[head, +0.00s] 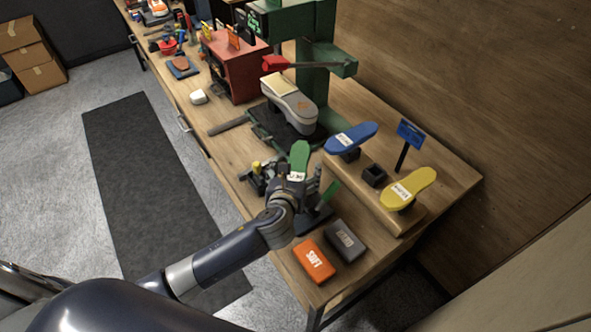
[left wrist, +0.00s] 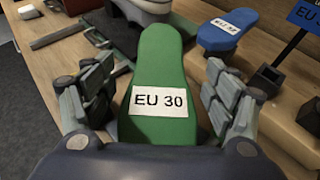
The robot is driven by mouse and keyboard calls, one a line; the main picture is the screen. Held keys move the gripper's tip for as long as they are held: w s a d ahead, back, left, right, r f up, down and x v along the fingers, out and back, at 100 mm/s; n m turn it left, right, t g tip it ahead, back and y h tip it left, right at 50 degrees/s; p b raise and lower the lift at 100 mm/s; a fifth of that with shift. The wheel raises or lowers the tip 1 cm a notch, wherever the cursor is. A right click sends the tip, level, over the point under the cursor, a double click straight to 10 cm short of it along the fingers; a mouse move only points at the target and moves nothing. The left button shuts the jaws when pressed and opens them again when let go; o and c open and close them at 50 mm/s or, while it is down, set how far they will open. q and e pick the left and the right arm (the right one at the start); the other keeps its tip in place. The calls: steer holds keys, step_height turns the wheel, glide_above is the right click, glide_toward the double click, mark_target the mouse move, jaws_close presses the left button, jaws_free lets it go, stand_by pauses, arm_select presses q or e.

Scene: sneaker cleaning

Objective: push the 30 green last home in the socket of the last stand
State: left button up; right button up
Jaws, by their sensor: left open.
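The green last (head: 300,157) is a sole-shaped piece with a white label; in the left wrist view it reads EU 30 (left wrist: 158,60). My left gripper (head: 294,183) is open, with one finger on each side of the last's near end. In the left wrist view gaps show between the fingers (left wrist: 160,100) and the last's sides. The underside of the last is hidden, so I cannot tell how it sits in a socket. A wooden rack (head: 405,222) to the right carries a blue last (head: 352,138), a yellow last (head: 412,187) and an empty black socket (head: 374,175). My right gripper is not in view.
A blue sign (head: 410,133) stands on the rack. An orange block (head: 314,261) and a dark grey block (head: 345,240) lie near the front edge. A green press (head: 318,80) with a grey shoe form (head: 290,103) stands behind. A small upright green piece (head: 328,193) is right of my gripper.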

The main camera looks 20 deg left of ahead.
arm_select(q)
steer(key=shift+f, duration=0.1)
steer(key=shift+s, duration=0.2)
steer(key=v, duration=1.1)
steer(key=shift+s+r, duration=0.3)
steer(key=shift+d, duration=0.1)
